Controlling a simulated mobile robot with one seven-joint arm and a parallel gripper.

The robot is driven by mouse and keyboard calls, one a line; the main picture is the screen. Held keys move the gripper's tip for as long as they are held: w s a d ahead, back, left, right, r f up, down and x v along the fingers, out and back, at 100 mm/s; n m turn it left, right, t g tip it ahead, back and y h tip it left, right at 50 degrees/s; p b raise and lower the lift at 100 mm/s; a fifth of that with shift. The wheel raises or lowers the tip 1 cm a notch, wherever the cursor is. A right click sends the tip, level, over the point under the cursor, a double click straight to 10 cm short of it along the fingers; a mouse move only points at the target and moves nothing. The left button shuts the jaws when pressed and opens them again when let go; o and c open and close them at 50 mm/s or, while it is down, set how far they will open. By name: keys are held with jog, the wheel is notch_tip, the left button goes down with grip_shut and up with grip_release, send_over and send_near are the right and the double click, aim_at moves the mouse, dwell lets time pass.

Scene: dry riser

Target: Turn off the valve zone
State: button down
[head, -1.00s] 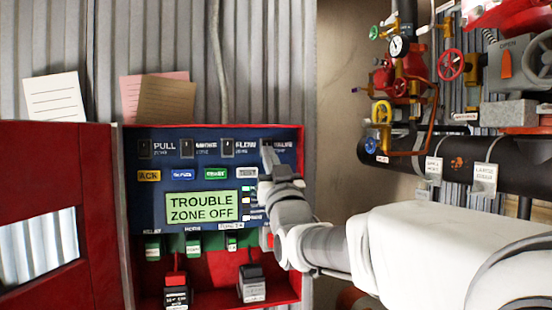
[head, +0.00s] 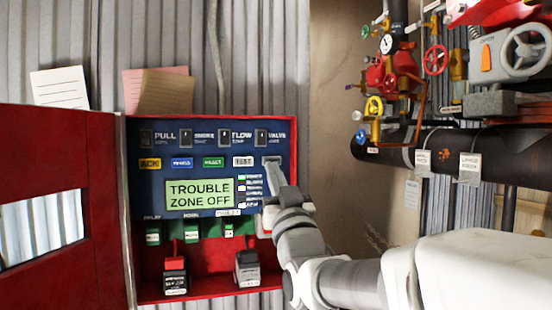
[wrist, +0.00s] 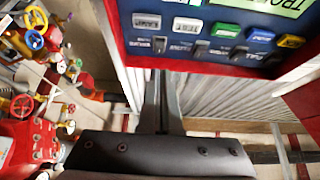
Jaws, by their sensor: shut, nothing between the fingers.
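The blue control panel (head: 150,205) sits in an open red box. Its top row has four small dark switches labelled PULL, SMOKE, FLOW and VALVE. The valve zone switch (head: 262,137) is at the right end and uncovered; its position is too small to tell. The display (head: 199,193) reads TROUBLE ZONE OFF. My gripper (head: 272,166) is shut and empty, its tip just below the valve switch, over the right end of the button row. In the wrist view the panel appears inverted, with the fingers (wrist: 164,76) close together below the leftmost switch (wrist: 158,45).
The red box door (head: 100,170) stands open at left. Pipes with gauges and valve wheels (head: 436,60) fill the right side. Papers (head: 60,89) hang on the corrugated wall.

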jog(key=shift+s+d+f, duration=0.25)
jog(key=shift+s+f, duration=0.75)
jog(key=shift+f, duration=0.05)
jog(key=s+d+f+m+g+h, duration=0.1)
jog(key=s+d+f+g+h, duration=0.15)
jog(key=f, duration=0.25)
jog(key=s+d+f+g+h, duration=0.1)
jog(key=s+d+f+g, duration=0.25)
jog(key=f, duration=0.25)
jog(key=s+d+f+m+g+h, duration=0.1)
jog(key=s+d+f+g, duration=0.1)
jog(key=d+f+g, duration=0.25)
jog(key=s+d+f+m+g+h, duration=0.1)
jog(key=s+d+f+g, duration=0.15)
jog(key=s+f, duration=0.5)
jog(key=s+d+f+g+h, duration=0.15)
jog(key=s+f+g, duration=0.3)
jog(key=s, duration=0.65)
notch_tip(320, 180, up, 19)
jog(key=p, duration=1.9)
jog(key=shift+w, duration=0.15)
